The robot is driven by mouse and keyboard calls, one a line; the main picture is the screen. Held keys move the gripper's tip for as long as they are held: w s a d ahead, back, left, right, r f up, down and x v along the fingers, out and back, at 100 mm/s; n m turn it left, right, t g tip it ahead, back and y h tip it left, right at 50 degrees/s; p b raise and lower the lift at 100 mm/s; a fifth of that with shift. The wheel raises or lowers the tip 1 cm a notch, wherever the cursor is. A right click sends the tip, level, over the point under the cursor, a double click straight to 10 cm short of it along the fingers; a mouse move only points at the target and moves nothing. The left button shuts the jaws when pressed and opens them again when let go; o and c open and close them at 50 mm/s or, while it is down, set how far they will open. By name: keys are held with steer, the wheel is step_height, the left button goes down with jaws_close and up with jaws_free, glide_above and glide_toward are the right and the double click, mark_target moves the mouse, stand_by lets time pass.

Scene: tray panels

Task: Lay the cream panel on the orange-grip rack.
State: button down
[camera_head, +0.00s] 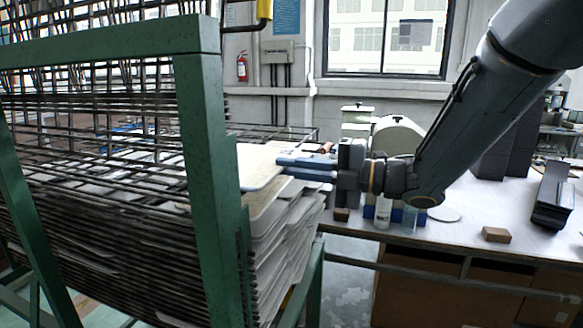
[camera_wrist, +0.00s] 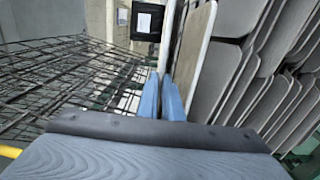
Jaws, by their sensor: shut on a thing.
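My gripper (camera_head: 283,167) is shut on the near right edge of the cream panel (camera_head: 252,160), its blue fingers above and below that edge. The panel lies about level, and its left part is hidden behind the green post. In the wrist view the panel (camera_wrist: 168,36) shows edge-on beyond the fingertips (camera_wrist: 166,80). A small orange-brown grip (camera_head: 326,147) shows at the right end of a wire rack (camera_head: 285,131), which stands a little above and behind the panel. I cannot tell whether the panel touches a rack.
A green frame (camera_head: 204,130) with many wire shelves fills the left. Several panels (camera_head: 290,235) are stacked close below the held one; they also show at right in the wrist view (camera_wrist: 225,75). A table (camera_head: 465,235) with boxes and bottles stands at right.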

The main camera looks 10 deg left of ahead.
steer(key=shift+f+b, duration=0.3)
stand_by(0.4)
stand_by(0.3)
steer(key=c, duration=1.8)
jaws_free()
steer(key=shift+c, duration=0.2)
steer(key=shift+f+b, duration=0.4)
steer(key=shift+b, duration=0.1)
steer(key=shift+d, duration=0.15)
steer(key=d, duration=0.6)
steer(key=shift+s+d+b, duration=0.3)
steer(key=shift+d+b, duration=0.05)
steer(key=shift+b, duration=0.1)
